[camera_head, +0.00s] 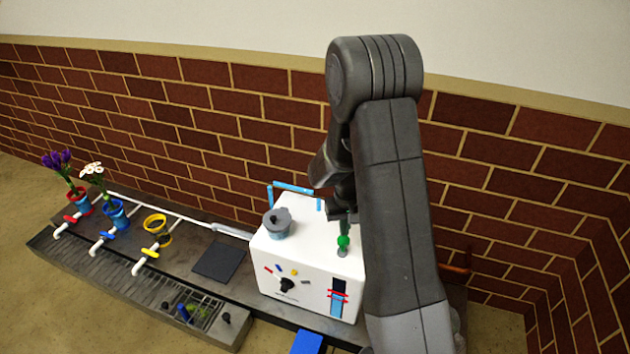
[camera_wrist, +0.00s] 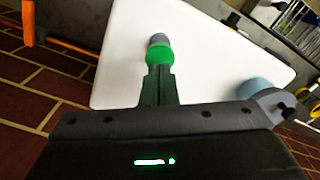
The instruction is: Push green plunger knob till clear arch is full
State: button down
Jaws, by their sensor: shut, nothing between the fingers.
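The green plunger knob (camera_head: 343,241) stands on a grey base on top of the white box (camera_head: 312,245). My gripper (camera_head: 345,228) is shut and empty, pointing down just above the knob. In the wrist view the closed fingertips (camera_wrist: 158,70) meet the near edge of the green knob (camera_wrist: 159,55); I cannot tell whether they touch it. An arch (camera_head: 292,188) rises behind the box, with blue along its top and legs.
A grey-lidded pot (camera_head: 277,222) stands on the box, left of the knob. The box front has a dial (camera_head: 287,285) and a blue gauge with red marks (camera_head: 337,298). Taps, flower pots and a dark mat (camera_head: 219,262) lie left. A brick wall stands behind.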

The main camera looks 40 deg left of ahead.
dwell(0.4)
notch_tip(320, 180, up, 9)
jog(key=p, duration=0.6)
jog(key=shift+f, duration=0.15)
notch_tip(320, 180, down, 11)
jog(key=b, duration=0.7)
jog(key=shift+r, duration=0.2)
jog(key=shift+r, duration=0.1)
